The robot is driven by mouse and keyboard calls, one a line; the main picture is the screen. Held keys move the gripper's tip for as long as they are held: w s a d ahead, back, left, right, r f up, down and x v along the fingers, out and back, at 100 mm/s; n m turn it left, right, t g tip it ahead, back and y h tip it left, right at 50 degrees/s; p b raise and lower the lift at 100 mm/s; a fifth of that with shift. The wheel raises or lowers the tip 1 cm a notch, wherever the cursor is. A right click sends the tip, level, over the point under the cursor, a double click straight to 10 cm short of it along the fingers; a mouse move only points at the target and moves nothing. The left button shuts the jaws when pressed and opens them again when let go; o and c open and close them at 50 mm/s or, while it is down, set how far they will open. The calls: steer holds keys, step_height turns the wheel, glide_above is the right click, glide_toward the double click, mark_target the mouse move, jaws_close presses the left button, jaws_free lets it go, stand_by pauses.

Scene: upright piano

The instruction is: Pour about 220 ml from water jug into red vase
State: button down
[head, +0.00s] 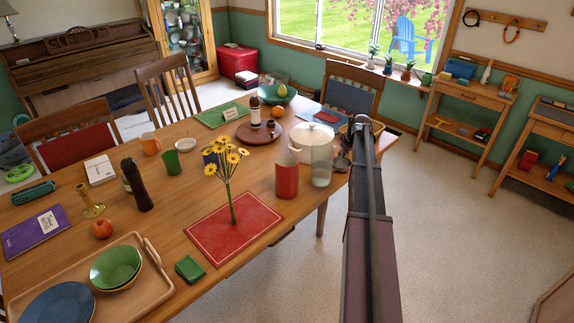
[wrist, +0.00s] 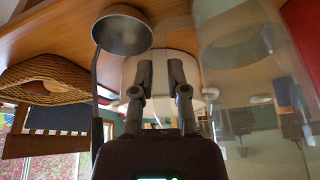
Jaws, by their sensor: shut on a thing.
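The red vase (head: 286,176) is a plain upright cylinder on the table beside the red mat. The water jug (head: 321,172) is clear and looks about upright, just right of the vase; I cannot tell whether it touches the table. In the wrist view the jug (wrist: 245,85) fills the right side, with a red strip of the vase (wrist: 304,40) behind it. My gripper (wrist: 160,62) is to the jug's left, shut, apparently on its handle, whose grip is mostly hidden. In the head view my arm hides most of the gripper. The water level is unclear.
A white pot (head: 312,139) stands close behind the jug. A metal ladle (wrist: 122,36) is close to my gripper. Flowers (head: 232,185) stand on the red mat (head: 210,241) left of the vase. A striped woven basket (wrist: 42,76) and a chair (head: 350,92) are beyond.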

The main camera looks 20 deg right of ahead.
stand_by(0.4)
steer(key=shift+a+r+n+h+p, duration=0.15)
steer(key=shift+a+r+h+p, duration=0.15)
steer(key=shift+r+h+p, duration=0.35)
steer(key=shift+a+r+n+h+p, duration=0.2)
steer(key=shift+r+h+p, duration=0.25)
steer(key=shift+r+p, duration=0.35)
steer(key=a+r+n+h+p, duration=0.1)
steer(key=a+r+h+p, duration=0.1)
steer(key=r, duration=0.4)
steer(key=a+r+n+h+p, duration=0.1)
steer(key=a+r+h+p, duration=0.1)
steer(key=a+r+h, duration=0.3)
steer(key=shift+w+a+r+h+p, duration=0.25)
steer(key=shift+r+h, duration=0.2)
steer(key=shift+h, duration=0.75)
steer(key=shift+a+r+n+h, duration=0.25)
steer(key=shift+a+r+h, duration=0.3)
steer(key=shift+r+h, duration=0.15)
steer(key=shift+w+a+r+h+b, duration=0.1)
steer(key=shift+a+r+h+b, duration=0.2)
steer(key=shift+a+r, duration=0.1)
steer(key=shift+a+r+h+b, duration=0.15)
steer(key=shift+a+r+h, duration=0.1)
steer(key=shift+a, duration=0.2)
steer(key=shift+a+r+h+b, duration=0.15)
steer(key=shift+a+h, duration=0.1)
steer(key=shift+a, duration=0.2)
stand_by(1.8)
